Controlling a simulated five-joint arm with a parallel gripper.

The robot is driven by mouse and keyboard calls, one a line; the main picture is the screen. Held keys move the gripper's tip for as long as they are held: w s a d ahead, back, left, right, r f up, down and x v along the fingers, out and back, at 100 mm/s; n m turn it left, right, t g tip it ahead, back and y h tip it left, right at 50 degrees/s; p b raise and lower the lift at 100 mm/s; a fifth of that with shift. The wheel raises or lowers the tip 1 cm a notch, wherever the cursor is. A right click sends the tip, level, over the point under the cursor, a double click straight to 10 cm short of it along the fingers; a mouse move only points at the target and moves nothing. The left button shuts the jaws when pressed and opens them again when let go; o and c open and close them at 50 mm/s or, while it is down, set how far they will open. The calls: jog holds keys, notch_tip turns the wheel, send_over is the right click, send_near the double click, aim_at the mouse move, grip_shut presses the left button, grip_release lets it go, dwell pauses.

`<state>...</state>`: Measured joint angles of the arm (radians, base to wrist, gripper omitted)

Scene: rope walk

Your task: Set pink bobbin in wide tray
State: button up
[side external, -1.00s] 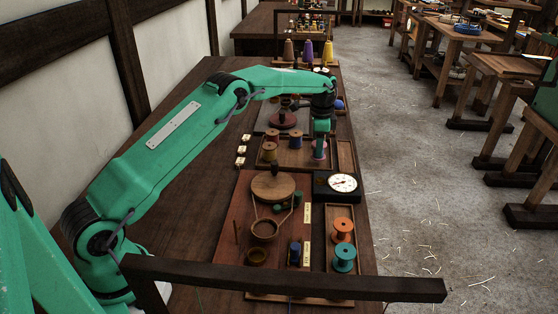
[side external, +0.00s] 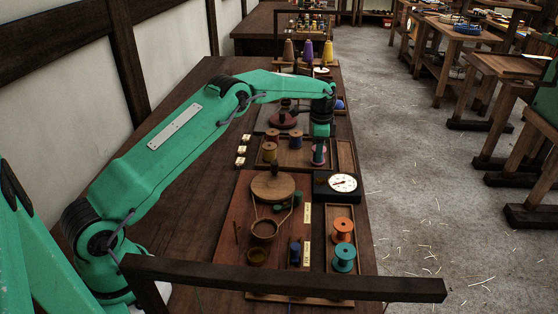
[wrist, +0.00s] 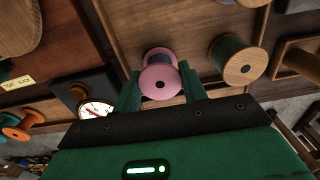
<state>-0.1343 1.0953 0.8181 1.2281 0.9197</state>
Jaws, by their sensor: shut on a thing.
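The pink bobbin (wrist: 158,76) has pink round flanges and shows between my fingers in the wrist view. My gripper (wrist: 160,90) is shut on it, with one green finger on each side. In the side view my gripper (side external: 319,150) points down over the right part of a wooden tray (side external: 290,165) with several bobbins. I cannot tell if this is the wide tray, or if the pink bobbin touches its floor. My fingers partly hide the bobbin there.
In the wrist view a green-wound wooden bobbin (wrist: 238,62) stands just right of the pink one. A white dial (side external: 342,183) is close in front. A narrower tray (side external: 331,266) holds an orange bobbin (side external: 343,229) and a teal bobbin (side external: 344,257). A turntable (side external: 272,187) is nearer left.

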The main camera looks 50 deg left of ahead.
jog(key=shift+f, duration=0.15)
dwell(0.5)
jog(key=o, duration=1.3)
jog(key=shift+c, duration=0.2)
jog(key=shift+r, duration=4.05)
